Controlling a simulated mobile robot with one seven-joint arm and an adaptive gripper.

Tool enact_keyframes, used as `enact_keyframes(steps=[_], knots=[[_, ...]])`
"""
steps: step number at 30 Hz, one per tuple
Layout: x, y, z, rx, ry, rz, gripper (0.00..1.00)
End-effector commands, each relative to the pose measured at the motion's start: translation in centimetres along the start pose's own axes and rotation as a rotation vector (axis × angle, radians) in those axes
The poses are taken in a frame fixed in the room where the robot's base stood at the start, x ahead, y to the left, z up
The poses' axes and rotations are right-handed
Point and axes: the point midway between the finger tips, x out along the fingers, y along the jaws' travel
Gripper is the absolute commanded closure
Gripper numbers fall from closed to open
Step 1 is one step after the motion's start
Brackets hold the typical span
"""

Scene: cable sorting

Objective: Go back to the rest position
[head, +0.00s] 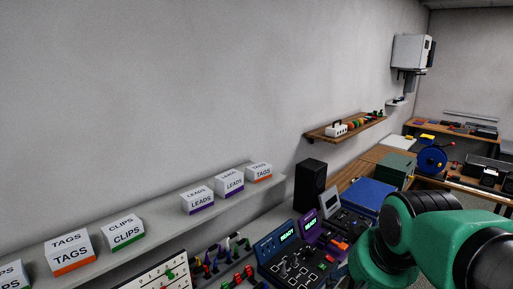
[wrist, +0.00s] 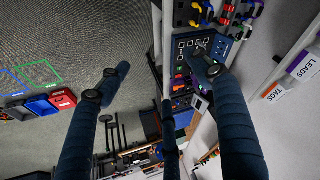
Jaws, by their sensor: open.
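I cannot tell whether the right finger touches the panel. In the head view my green and black arm is at the lower right, and the gripper itself is out of that picture.
A shelf (head: 150,232) along the wall holds several boxes labelled tags, clips and leads. Panels reading READY (head: 287,236) stand below it, beside a black speaker (head: 310,186) and a blue case (head: 367,196). Coloured bins (wrist: 40,106) are on the left in the wrist view, near open floor.

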Motion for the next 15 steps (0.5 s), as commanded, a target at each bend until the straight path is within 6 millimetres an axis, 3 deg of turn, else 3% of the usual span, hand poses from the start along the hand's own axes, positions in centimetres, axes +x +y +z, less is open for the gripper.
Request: enact_keyframes(steps=[6, 15], knots=[[0.0, 0.9, 5.3, -0.061, 0.041, -0.001, 0.35], [0.2, 1.5, 9.2, -0.111, 0.070, 0.001, 0.35]])
